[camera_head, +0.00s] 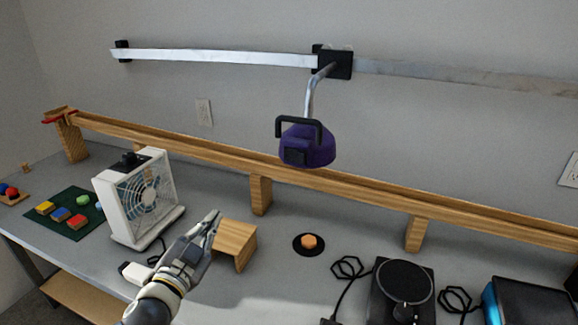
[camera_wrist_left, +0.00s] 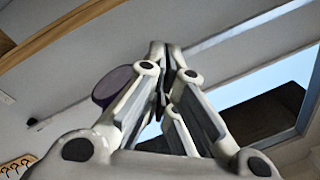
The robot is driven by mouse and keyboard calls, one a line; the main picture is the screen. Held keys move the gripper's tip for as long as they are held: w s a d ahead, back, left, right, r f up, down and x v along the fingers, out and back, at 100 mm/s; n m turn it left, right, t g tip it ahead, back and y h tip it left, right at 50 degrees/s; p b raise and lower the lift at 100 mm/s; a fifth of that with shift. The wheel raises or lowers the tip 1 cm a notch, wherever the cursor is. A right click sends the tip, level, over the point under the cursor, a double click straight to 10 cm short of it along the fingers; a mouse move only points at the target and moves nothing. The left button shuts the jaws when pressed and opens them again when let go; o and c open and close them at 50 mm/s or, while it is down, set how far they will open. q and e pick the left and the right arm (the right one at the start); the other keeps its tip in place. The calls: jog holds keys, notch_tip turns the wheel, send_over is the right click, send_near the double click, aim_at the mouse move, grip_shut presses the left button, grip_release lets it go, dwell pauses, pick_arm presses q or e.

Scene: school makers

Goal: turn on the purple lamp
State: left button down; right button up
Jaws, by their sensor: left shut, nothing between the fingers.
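The purple lamp (camera_head: 308,146) hangs from a metal arm on a wall rail, with a black handle at its front. Whether it is lit cannot be told. My left gripper (camera_head: 214,216) is shut and empty. In the head view it is over the table, below and left of the lamp, in front of a small wooden block stand (camera_head: 236,240). In the left wrist view the shut fingertips (camera_wrist_left: 160,48) point upward, and part of the purple lamp (camera_wrist_left: 114,88) shows behind the left finger. My right gripper is not in view.
A white fan (camera_head: 140,197) stands left of my gripper. A wooden track (camera_head: 350,190) runs along the back of the table. An orange button (camera_head: 308,241) on a black disc lies right of the stand. A black round device (camera_head: 403,285) and cables are at the right.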

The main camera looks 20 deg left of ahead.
aim_at(295, 157)
pick_arm(q)
jog(key=s+d+r+m+g+h, duration=0.1)
jog(key=d+r+m+g+h, duration=0.2)
jog(key=r+m+h, duration=0.3)
jog(key=s+d+r+m+g+h, duration=0.1)
jog(key=d+r+m+g+h, duration=0.2)
jog(key=m+h, duration=0.7)
jog(key=shift+d+r+m+g, duration=0.25)
jog(key=shift+r+m+g, duration=0.85)
jog(key=shift+r+m, duration=1.45)
jog(key=shift+w+d+f+m, duration=0.1)
jog(key=shift+f+m, duration=0.45)
jog(key=w+a+p+x, duration=0.1)
jog(key=p+x, duration=0.4)
jog(key=x, duration=0.7)
jog(key=shift+w, duration=0.85)
